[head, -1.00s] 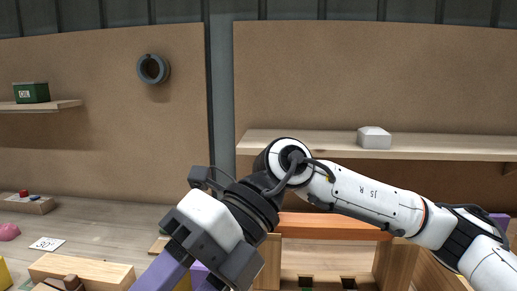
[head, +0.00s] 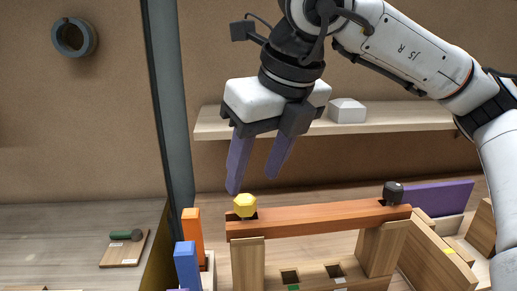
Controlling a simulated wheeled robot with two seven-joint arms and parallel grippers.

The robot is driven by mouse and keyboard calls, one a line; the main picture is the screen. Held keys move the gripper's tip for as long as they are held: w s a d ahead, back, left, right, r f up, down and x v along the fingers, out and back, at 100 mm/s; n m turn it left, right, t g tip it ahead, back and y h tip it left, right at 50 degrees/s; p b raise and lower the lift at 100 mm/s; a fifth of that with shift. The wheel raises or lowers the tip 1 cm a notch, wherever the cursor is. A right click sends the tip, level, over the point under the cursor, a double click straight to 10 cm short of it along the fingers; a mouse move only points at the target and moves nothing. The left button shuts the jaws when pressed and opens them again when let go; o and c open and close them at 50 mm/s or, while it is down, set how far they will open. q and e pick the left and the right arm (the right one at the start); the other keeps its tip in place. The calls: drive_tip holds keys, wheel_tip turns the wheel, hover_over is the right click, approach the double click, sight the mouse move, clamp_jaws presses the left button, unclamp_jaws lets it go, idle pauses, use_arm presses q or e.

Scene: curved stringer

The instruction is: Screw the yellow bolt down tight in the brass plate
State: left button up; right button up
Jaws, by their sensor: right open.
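The yellow bolt (head: 244,204) has a faceted head and stands at the left end of an orange-brown wooden beam (head: 320,217). A small dark patch shows beside its base. I cannot make out a brass plate there, and the bolt's shank is hidden, so I cannot tell how deep it sits. My right gripper (head: 252,184) is open and empty, with its two purple fingers pointing down just above the bolt head. The fingers appear clear of the bolt. My left gripper is not in view.
A black bolt (head: 393,192) stands at the beam's right end. Wooden posts hold the beam up. Orange (head: 192,232) and blue (head: 187,266) blocks stand left of it. A shelf (head: 400,117) with a white box (head: 347,110) is behind my gripper.

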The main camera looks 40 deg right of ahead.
sight(245, 201)
drive_tip(key=x, duration=0.6)
clamp_jaws()
drive_tip(key=shift+a+f, duration=0.1)
drive_tip(key=shift+f, duration=0.05)
drive_tip(key=m+b, duration=0.1)
drive_tip(key=m, duration=0.1)
drive_tip(key=m+h+b, duration=0.1)
drive_tip(key=b, duration=0.1)
drive_tip(key=m+h+b, duration=0.1)
drive_tip(key=m, duration=0.1)
drive_tip(key=shift+w+a+f+m+g+b, duration=0.1)
drive_tip(key=shift+a+f+m+g+b, duration=0.1)
drive_tip(key=shift+f+m+g+b, duration=0.15)
drive_tip(key=shift+m+h+b, duration=0.3)
drive_tip(key=shift+m, duration=0.25)
drive_tip(key=shift+r+m+g, duration=0.2)
drive_tip(key=shift+m+g, duration=0.15)
drive_tip(key=shift+m, duration=0.25)
drive_tip(key=shift+f, duration=0.1)
